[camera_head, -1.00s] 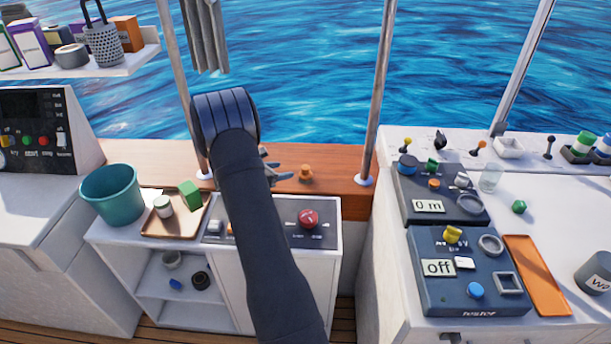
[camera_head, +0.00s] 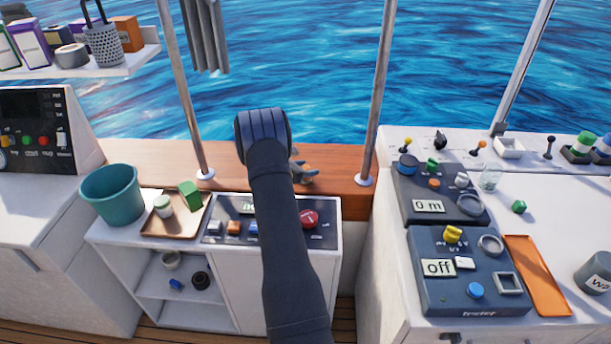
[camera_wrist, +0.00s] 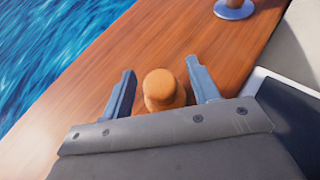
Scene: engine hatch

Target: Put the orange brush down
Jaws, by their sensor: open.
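The orange brush (camera_wrist: 163,90) shows in the wrist view as a rounded orange knob-like shape on the wooden ledge (camera_wrist: 140,50). My gripper (camera_wrist: 160,80) is open, with one finger on each side of it and a gap between each finger and the orange shape. In the head view my gripper (camera_head: 302,172) is over the ledge (camera_head: 335,168), partly behind my arm. A bit of orange shows between the fingers there. The lower part of the brush is hidden by the gripper body in the wrist view.
A metal post (camera_head: 375,110) stands on the ledge to the right. A copper tray (camera_head: 180,228) and a teal bucket (camera_head: 112,195) stand left. Water lies beyond the ledge.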

